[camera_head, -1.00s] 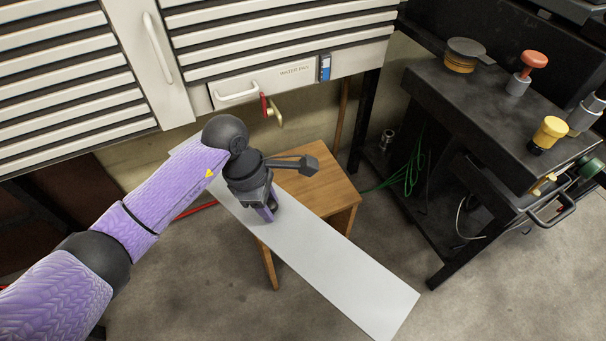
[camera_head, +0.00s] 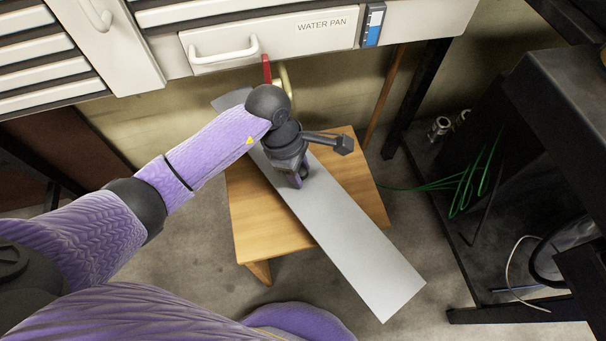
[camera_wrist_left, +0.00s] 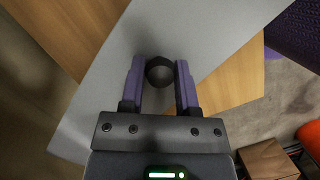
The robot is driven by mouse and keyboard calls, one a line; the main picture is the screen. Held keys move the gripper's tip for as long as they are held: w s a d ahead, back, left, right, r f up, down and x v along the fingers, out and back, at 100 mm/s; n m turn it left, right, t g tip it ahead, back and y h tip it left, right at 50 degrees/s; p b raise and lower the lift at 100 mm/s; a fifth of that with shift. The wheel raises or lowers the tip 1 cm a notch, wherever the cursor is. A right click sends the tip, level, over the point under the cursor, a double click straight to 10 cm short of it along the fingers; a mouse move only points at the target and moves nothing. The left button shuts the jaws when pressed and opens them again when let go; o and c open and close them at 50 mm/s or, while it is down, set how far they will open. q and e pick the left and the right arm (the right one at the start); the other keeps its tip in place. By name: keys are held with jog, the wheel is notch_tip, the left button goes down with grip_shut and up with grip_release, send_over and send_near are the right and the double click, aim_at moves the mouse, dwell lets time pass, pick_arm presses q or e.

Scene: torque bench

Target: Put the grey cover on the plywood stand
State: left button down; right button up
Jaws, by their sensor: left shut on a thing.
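The grey cover (camera_head: 352,243) is a long flat panel with a small dark round knob on top. My left gripper (camera_head: 298,179) is shut on this knob, which shows between its two purple fingers in the left wrist view (camera_wrist_left: 160,72). The plywood stand (camera_head: 250,215) is a low wooden stool under the cover; its top also shows in the left wrist view (camera_wrist_left: 232,83). The cover crosses the stand diagonally and overhangs it at the back left and front right. I cannot tell whether it touches the stand. My right gripper is not in view.
White drawers, one marked WATER PAN (camera_head: 270,38), stand behind. A red-handled valve (camera_head: 267,70) hangs below them. A dark bench frame (camera_head: 545,130) with a green cable (camera_head: 475,185) is at the right.

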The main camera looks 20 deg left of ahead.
pick_arm(q)
notch_tip(320, 180, down, 3)
jog(key=shift+f+b, duration=0.1)
jog(key=shift+b, duration=0.55)
jog(key=shift+r, duration=0.3)
jog(key=shift+f, duration=0.1)
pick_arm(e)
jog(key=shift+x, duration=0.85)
pick_arm(q)
jog(key=shift+c, duration=1.7)
grip_release()
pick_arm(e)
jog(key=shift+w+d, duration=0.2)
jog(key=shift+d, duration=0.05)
pick_arm(q)
jog(key=p+v, duration=0.7)
jog(key=v, duration=0.5)
jog(key=shift+p, duration=0.3)
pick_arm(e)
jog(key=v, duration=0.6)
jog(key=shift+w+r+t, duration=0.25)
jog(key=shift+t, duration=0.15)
